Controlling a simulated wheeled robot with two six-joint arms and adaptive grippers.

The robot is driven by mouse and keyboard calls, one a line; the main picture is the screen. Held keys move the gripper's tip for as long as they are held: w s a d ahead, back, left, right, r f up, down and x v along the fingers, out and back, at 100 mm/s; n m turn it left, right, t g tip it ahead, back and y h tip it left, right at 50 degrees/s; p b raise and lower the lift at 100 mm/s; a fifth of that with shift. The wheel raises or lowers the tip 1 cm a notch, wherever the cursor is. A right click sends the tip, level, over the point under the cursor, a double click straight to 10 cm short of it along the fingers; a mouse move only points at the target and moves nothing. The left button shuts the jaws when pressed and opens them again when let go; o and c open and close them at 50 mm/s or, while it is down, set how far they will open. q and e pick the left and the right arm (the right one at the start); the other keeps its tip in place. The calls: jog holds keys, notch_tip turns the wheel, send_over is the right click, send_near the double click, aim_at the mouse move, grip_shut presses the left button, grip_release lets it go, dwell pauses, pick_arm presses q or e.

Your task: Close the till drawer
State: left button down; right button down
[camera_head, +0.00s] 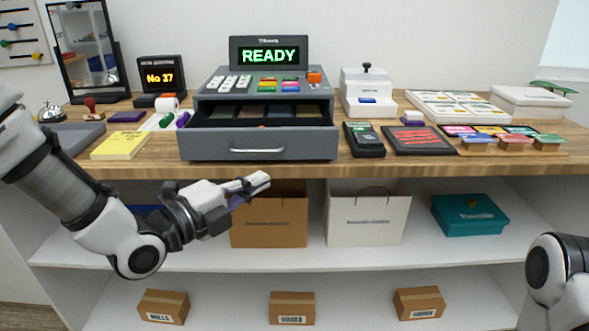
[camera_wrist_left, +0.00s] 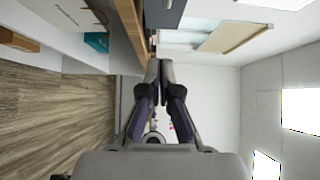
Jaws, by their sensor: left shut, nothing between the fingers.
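The grey till (camera_head: 210,86) stands on the wooden counter, its display reading READY. Its drawer (camera_head: 205,147) is pulled out toward me, showing compartments with contents inside and a silver handle (camera_head: 257,150) on its front. My left gripper (camera_head: 262,181) is shut and empty, pointing right, below and in front of the drawer, apart from it in the head view. In the left wrist view the shut fingertips (camera_wrist_left: 160,66) show at the middle, with the drawer's grey front (camera_wrist_left: 165,14) at the top edge. Only part of my right arm shows at lower right; its gripper is out of view.
A yellow pad (camera_head: 120,146) and stamps lie left of the drawer. A card terminal (camera_head: 364,140) and a dark tray (camera_head: 419,140) lie right of it. The counter edge (camera_head: 400,168) runs below. Bags (camera_head: 268,222) and boxes stand on the shelves underneath.

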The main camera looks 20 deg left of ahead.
pick_arm(q)
jog(key=w+d+r+p, duration=0.1)
jog(key=p, duration=0.3)
send_near(305, 147)
jog(key=x, duration=0.6)
jog(key=shift+w+d+b, duration=0.1)
jog(key=shift+b, duration=0.25)
jog(key=shift+d, duration=0.1)
jog(key=shift+w, duration=0.1)
